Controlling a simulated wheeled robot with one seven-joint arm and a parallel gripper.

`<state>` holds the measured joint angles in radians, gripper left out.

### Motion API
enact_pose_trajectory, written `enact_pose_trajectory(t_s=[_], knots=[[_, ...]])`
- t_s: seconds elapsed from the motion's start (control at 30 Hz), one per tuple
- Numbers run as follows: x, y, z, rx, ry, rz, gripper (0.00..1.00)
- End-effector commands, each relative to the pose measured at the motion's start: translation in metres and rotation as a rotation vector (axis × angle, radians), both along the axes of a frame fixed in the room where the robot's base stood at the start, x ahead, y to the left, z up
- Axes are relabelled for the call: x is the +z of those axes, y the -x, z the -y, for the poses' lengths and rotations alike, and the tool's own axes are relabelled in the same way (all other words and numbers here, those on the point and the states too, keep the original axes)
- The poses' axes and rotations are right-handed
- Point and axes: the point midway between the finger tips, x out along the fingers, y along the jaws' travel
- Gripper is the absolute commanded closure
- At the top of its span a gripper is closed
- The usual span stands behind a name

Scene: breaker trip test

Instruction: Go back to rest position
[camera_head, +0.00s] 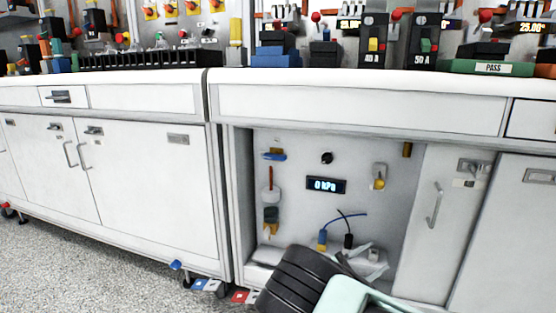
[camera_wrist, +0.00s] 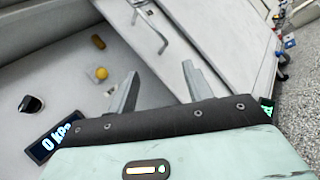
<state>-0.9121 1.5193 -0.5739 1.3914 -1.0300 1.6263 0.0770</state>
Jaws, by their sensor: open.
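My gripper (camera_head: 366,259) shows at the bottom of the head view, low in front of the open cabinet bay (camera_head: 335,150). In the wrist view, the two grey fingers of my gripper (camera_wrist: 160,72) stand apart with nothing between them. The bay holds a display reading 0 kPa (camera_head: 326,185), a black knob (camera_head: 327,158) and a yellow knob (camera_head: 379,184). In the wrist view the display (camera_wrist: 55,137), the black knob (camera_wrist: 31,104) and the yellow knob (camera_wrist: 101,73) lie left of the fingers. My arm hides the lower part of the bay.
A white counter (camera_head: 380,85) runs above the bay, with breakers marked 40 A (camera_head: 373,45) and 50 A (camera_head: 423,45) on it. A cabinet door with a handle (camera_head: 434,205) stands right of the bay. Open speckled floor (camera_head: 80,260) lies at the lower left.

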Motion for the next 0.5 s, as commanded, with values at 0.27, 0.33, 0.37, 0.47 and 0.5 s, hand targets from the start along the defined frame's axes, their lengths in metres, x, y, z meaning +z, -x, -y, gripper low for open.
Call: enact_pose_trajectory(t_s=[0.27, 0.33, 0.37, 0.47, 0.5], knots=[[0.005, 0.066, 0.029, -0.294, -0.554, -0.115, 0.5], [0.007, 0.086, 0.024, -0.347, -0.697, -0.137, 0.5], [0.009, 0.095, 0.021, -0.368, -0.759, -0.144, 0.5], [0.018, 0.125, 0.006, -0.426, -0.956, -0.165, 0.5], [0.022, 0.137, -0.002, -0.443, -1.032, -0.17, 0.5]])
